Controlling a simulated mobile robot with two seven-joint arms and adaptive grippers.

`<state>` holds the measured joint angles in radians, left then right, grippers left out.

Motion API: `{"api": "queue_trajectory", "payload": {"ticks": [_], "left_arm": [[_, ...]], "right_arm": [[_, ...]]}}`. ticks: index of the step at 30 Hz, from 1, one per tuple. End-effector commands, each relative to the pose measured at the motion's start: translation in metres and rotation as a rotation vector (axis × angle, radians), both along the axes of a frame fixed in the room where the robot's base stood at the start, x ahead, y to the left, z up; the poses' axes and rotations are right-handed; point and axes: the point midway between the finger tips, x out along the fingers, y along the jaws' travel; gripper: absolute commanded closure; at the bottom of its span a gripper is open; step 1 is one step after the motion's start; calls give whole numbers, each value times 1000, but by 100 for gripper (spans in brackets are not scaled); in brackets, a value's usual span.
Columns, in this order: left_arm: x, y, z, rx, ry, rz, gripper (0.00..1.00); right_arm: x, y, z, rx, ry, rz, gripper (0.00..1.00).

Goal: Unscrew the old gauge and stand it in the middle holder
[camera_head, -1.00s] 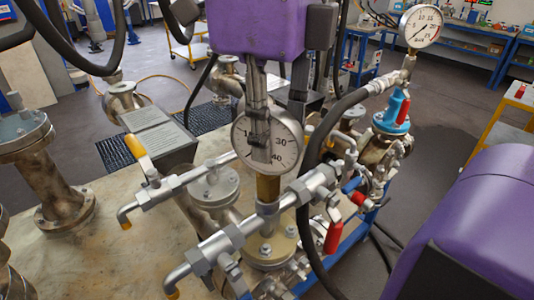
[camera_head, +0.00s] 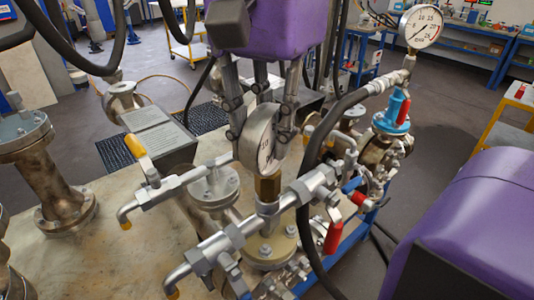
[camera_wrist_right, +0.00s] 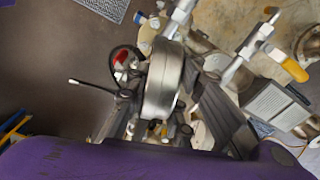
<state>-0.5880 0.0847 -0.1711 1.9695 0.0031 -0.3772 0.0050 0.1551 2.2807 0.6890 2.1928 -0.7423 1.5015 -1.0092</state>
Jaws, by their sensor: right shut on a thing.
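The old gauge (camera_head: 257,138), a round dial in a silver case, is upright above a brass fitting (camera_head: 267,188) on the silver valve manifold. It looks joined to the fitting; whether threads are still engaged cannot be told. Its dial is seen obliquely. My right gripper (camera_head: 262,122) comes down from above and is shut on the gauge, with fingers at its sides. In the right wrist view the gauge (camera_wrist_right: 163,82) shows edge-on between the fingers. My left gripper does not show. I cannot make out the middle holder.
A second gauge (camera_head: 421,26) stands on a pipe at the right back. A black hose (camera_head: 318,150) arches close to the right of the gripper. A yellow-handled valve (camera_head: 136,147) and a red handle (camera_head: 333,238) flank the manifold. The bench top (camera_head: 110,250) is partly bare at left.

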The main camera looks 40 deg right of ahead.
Motion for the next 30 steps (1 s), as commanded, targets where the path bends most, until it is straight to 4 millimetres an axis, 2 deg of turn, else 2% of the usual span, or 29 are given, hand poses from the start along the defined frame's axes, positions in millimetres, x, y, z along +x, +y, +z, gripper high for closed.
{"api": "queue_trajectory", "payload": {"ticks": [21, 30], "left_arm": [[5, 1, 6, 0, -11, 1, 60], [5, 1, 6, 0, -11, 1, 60]], "right_arm": [[0, 0, 23, 1, -3, -4, 100], [0, 0, 24, 0, -1, -4, 100]]}}
